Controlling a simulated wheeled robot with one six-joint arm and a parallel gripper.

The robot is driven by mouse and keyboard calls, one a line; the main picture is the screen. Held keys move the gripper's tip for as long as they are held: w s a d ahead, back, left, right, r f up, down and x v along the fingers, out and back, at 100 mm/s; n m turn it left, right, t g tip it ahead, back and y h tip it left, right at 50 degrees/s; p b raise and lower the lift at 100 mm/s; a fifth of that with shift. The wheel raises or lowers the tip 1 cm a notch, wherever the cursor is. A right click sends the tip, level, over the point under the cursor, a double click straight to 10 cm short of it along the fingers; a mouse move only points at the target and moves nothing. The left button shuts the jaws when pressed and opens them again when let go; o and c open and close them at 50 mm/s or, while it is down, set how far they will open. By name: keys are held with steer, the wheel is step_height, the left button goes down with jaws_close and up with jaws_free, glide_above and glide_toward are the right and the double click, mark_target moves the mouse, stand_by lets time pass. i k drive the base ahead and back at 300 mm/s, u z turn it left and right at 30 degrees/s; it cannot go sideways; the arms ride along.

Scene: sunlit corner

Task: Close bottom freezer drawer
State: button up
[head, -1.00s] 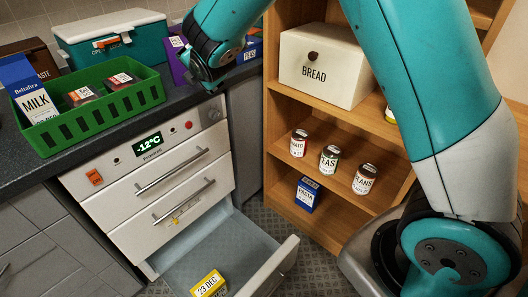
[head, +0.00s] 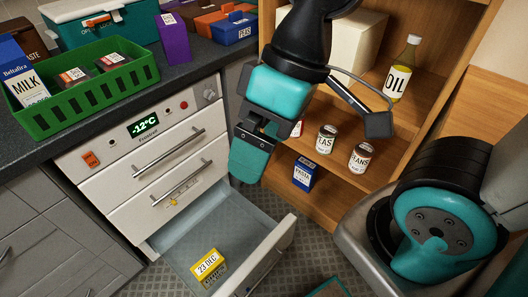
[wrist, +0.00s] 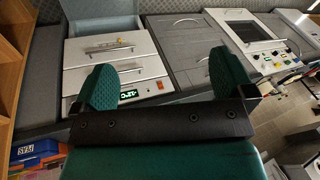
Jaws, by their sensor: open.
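The bottom freezer drawer (head: 272,255) is pulled out low at the front of the white freezer (head: 115,182) in the head view. A yellow box labelled "23 DEC" (head: 208,268) lies inside it. The two drawers above it are shut. My gripper (head: 252,150) is open and empty, pointing down above the drawer's far right side, apart from it. In the wrist view my gripper's two teal fingers (wrist: 165,80) are spread wide. The freezer (wrist: 115,65) appears upside down there, with the open drawer (wrist: 95,15) at the top edge.
A wooden shelf (head: 330,190) with cans and a blue pasta box (head: 305,174) stands to the right of the drawer. A green crate (head: 90,98) with milk stands on the dark counter (head: 70,135).

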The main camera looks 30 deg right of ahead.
mark_target(253, 271)
steer(key=u, duration=0.25)
steer(key=k, duration=1)
steer(key=z, duration=0.15)
